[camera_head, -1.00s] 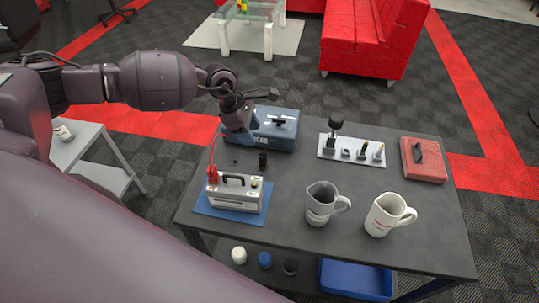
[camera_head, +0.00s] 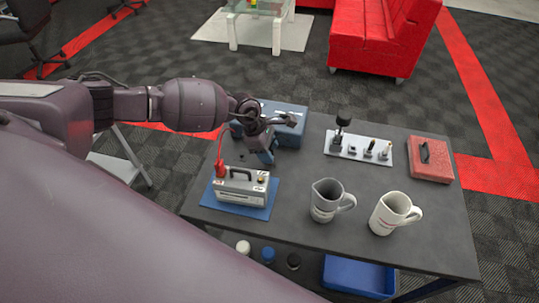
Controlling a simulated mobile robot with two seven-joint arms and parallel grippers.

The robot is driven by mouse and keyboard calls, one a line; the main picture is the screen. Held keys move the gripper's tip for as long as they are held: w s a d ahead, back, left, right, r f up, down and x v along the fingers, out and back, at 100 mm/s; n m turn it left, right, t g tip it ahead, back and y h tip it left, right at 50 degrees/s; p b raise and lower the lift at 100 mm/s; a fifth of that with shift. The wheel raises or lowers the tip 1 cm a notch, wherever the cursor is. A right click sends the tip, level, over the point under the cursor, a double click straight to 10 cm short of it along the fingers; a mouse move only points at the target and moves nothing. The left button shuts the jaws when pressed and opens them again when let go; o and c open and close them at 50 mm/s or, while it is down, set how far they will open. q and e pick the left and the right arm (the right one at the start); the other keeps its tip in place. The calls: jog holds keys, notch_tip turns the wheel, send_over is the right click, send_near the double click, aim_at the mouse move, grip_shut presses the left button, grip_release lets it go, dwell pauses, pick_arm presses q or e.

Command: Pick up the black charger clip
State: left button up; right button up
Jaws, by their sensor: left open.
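The charger (camera_head: 241,187) is a pale box with a dark handle, standing on a blue mat (camera_head: 262,212) at the left of the dark table. A red clip (camera_head: 220,169) stands upright at its left end. My left gripper (camera_head: 264,158) is open and points down just behind the charger. It covers the spot where a small black upright piece, which looks like the black clip, stood a second ago. I cannot make out that piece now, nor whether it is between the fingers. My right gripper is not in view.
A blue toolbox (camera_head: 291,134) stands close behind the gripper. A grey jug (camera_head: 325,202) and a white mug (camera_head: 392,214) stand at the front. A white tool holder (camera_head: 350,155) and a red case (camera_head: 428,161) are further right. The mid-table is clear.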

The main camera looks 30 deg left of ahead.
pick_arm(q)
jog(key=shift+d+f, duration=0.15)
jog(key=shift+f, duration=0.2)
jog(key=c, duration=0.5)
grip_shut()
jog(key=shift+w+r, duration=0.1)
jog(key=shift+r, duration=0.5)
notch_tip(320, 180, up, 18)
jog(key=s+d+f+b, duration=0.1)
jog(key=s+d, duration=0.3)
jog(key=s, duration=0.8)
jog(key=shift+s+f+n, duration=0.3)
jog(key=shift+f, duration=0.35)
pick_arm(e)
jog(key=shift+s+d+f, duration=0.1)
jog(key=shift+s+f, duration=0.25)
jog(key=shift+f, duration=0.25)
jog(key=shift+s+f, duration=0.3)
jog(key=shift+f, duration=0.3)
